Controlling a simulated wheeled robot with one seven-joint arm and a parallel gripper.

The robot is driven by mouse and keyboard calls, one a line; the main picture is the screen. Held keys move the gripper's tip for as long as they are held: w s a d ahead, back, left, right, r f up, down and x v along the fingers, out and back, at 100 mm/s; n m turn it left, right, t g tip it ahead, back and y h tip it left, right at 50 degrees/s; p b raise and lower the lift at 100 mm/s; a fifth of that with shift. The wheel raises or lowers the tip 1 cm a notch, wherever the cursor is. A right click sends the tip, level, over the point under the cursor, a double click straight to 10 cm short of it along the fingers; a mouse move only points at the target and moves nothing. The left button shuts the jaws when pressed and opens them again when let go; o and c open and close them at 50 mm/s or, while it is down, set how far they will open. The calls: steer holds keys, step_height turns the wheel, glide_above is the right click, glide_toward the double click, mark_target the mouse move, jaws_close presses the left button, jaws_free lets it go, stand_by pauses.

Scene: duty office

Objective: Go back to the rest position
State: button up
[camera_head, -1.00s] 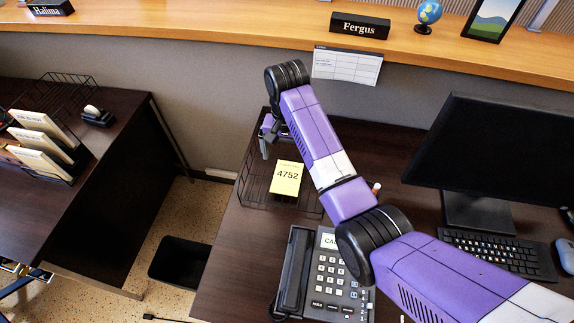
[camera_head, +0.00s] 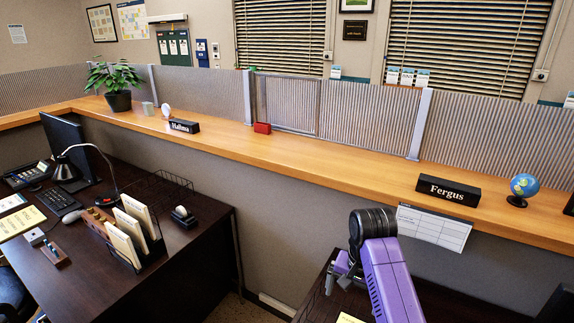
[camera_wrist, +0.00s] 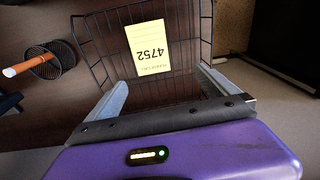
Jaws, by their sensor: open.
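My gripper (camera_wrist: 168,100) is open and empty in the wrist view, its two fingers spread wide. Beyond the fingers lies a yellow note marked 4752 (camera_wrist: 149,46) in a black wire tray (camera_wrist: 95,35). In the head view my gripper (camera_head: 336,278) hangs at the end of the purple arm, over the right-hand desk. Only a corner of the yellow note (camera_head: 350,319) shows at the bottom edge there.
A wooden counter (camera_head: 330,165) runs behind the desks, with the Fergus nameplate (camera_head: 447,190) and a globe (camera_head: 523,189) on it. A white sheet (camera_head: 433,227) hangs below its edge. The left desk (camera_head: 180,265) holds a letter rack (camera_head: 128,232). The wrist view shows a mesh cup (camera_wrist: 52,62).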

steer(key=w+r+n+t, duration=0.2)
steer(key=w+r+t, duration=0.25)
steer(key=w, duration=0.35)
steer(key=s+r+n+t, duration=0.2)
steer(key=s+t, duration=0.2)
steer(key=s, duration=2.2)
steer(key=s+r+n+t, duration=0.2)
steer(key=s+t, duration=0.3)
steer(key=s, duration=2.1)
steer(key=shift+s+d+r, duration=0.15)
steer(key=shift+s+d, duration=0.15)
steer(key=shift+d, duration=0.1)
